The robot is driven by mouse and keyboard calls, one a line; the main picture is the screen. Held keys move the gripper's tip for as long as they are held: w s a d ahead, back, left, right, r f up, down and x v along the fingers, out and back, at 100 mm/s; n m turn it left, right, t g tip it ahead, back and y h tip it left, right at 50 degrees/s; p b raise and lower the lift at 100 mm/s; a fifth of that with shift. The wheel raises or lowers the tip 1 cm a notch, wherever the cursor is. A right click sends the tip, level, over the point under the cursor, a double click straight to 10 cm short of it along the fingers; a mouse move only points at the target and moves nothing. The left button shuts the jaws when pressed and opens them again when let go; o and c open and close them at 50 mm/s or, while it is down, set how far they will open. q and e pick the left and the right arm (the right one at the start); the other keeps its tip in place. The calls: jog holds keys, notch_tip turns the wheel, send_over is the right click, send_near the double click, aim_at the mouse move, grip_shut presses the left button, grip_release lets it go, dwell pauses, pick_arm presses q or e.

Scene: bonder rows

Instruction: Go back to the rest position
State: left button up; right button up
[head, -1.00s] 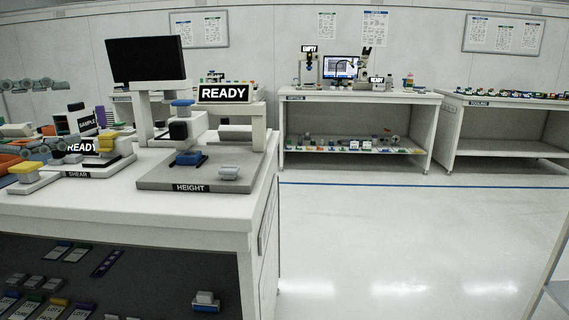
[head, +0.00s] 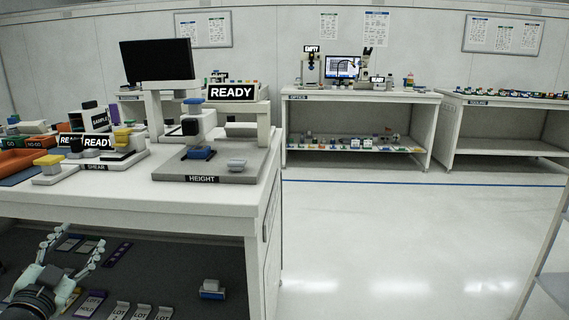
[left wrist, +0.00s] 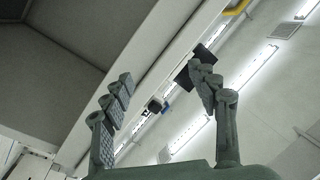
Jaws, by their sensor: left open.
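My left gripper (head: 75,245) is at the lower left of the head view, in front of the near bench and below its top. Its jaws are open, with the fingers pointing up and nothing between them. In the left wrist view the two fingers (left wrist: 160,78) stand apart and empty, with a bench edge (left wrist: 150,60) and ceiling lights behind them. My right gripper is in neither view.
The near bench (head: 215,221) carries the HEIGHT station (head: 232,176), the SHEAR station (head: 98,168) and a dark monitor (head: 157,60). Its lower shelf holds labelled packets and a small blue-and-white block (head: 212,290). A rack (head: 548,262) stands at the right edge. The floor (head: 400,240) between is clear.

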pick_arm(q)
jog(key=s+d+f+n+g, duration=0.1)
jog(key=s+d+f+g, duration=0.2)
jog(key=f, duration=0.5)
jog(key=s+d+f+n+g+y, duration=0.1)
jog(key=s+f+n+g, duration=0.2)
jog(key=f, duration=0.5)
jog(key=s+d+f+g, duration=0.25)
jog(key=s+f, duration=0.25)
jog(key=f, duration=0.3)
jog(key=s+d+f+g+h, duration=0.1)
jog(key=s+d+f+g, duration=0.2)
jog(key=s+d+f, duration=0.3)
jog(key=s+d+f+g+h, duration=0.1)
jog(key=s+d+f+g, duration=0.3)
jog(key=s, duration=0.6)
notch_tip(320, 180, down, 2)
jog(key=shift+d+f+h+p, duration=0.1)
jog(key=shift+d+h+p, duration=0.25)
jog(key=shift+d, duration=0.6)
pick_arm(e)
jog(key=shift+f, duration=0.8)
